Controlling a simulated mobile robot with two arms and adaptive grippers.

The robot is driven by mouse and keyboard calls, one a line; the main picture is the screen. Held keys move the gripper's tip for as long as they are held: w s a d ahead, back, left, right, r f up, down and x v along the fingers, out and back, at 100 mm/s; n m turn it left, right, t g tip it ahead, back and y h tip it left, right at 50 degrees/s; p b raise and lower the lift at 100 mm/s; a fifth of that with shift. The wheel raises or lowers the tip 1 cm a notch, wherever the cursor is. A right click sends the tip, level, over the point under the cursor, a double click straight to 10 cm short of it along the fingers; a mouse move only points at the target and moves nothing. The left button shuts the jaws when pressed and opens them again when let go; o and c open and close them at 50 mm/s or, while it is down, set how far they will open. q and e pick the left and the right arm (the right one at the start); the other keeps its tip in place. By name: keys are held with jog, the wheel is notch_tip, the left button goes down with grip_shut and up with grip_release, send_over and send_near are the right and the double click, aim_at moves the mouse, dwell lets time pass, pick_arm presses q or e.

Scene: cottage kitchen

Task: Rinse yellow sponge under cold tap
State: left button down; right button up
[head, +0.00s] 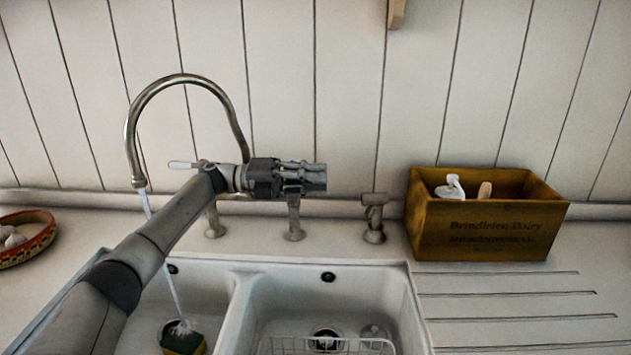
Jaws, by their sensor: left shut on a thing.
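The yellow sponge (175,343), with a dark green face, lies in the left sink basin at the lower edge of the head view. Its lower part is cut off. The curved metal tap (160,88) arches at the left, and a stream of water (165,245) runs from its spout onto the sponge. My left gripper (312,178) is shut at the top of the middle tap post (294,220). It appears to hold the tap handle there, which its fingers hide. My right gripper is not in view.
A white double sink (236,305) has a wire rack (285,345) in its right basin. A wooden box (480,232) stands right, above the grooved drainer. A short metal fitting (374,220) stands between them. A patterned bowl (28,245) is at the far left.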

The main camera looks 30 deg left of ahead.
pick_arm(q)
jog(key=c, duration=1.3)
grip_release()
